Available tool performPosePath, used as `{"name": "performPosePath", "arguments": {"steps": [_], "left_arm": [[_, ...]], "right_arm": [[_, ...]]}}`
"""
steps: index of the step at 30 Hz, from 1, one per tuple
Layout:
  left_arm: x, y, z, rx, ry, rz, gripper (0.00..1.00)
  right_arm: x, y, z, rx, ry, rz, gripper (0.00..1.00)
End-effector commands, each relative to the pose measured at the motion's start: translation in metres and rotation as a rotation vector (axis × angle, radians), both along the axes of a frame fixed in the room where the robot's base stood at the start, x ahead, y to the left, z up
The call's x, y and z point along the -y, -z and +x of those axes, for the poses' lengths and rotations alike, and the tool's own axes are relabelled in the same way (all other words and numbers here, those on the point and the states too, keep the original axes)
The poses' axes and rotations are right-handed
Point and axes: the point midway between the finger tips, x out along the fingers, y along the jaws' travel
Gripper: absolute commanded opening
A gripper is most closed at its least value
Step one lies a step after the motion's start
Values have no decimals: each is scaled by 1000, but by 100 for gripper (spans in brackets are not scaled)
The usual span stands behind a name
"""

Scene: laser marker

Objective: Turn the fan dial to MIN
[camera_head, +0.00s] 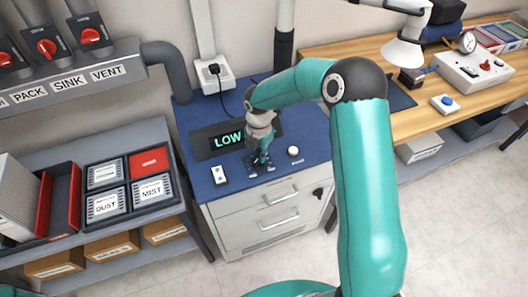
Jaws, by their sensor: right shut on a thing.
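A blue-topped cabinet (207,188) stands in the middle, with a black display (210,142) that reads "LOW" in green. My right gripper (259,162) points down at the cabinet top, in front of the display. It is shut on the fan dial, which is mostly hidden under the fingers. A dark patch with small markings shows around the fingertips, too small to read. The right arm covers part of the display. My left gripper is not in view.
A white rocker switch (219,175) and a white round knob (293,151) flank the gripper. Labelled bins (104,205) stand at left, below red rotary switches (47,47). A wooden bench (428,117) with a lamp and control box is at right.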

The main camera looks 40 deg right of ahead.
Motion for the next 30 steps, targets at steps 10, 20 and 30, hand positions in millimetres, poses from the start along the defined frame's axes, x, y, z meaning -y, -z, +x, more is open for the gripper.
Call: {"name": "performPosePath", "arguments": {"steps": [10, 20, 30], "left_arm": [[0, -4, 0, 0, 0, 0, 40], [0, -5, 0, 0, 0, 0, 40], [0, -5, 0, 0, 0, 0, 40]], "right_arm": [[-5, 3, -5, -21, -158, 8, 0], [-5, 4, -5, -21, -186, 8, 0], [-4, 4, -4, -18, -185, 6, 33]]}}
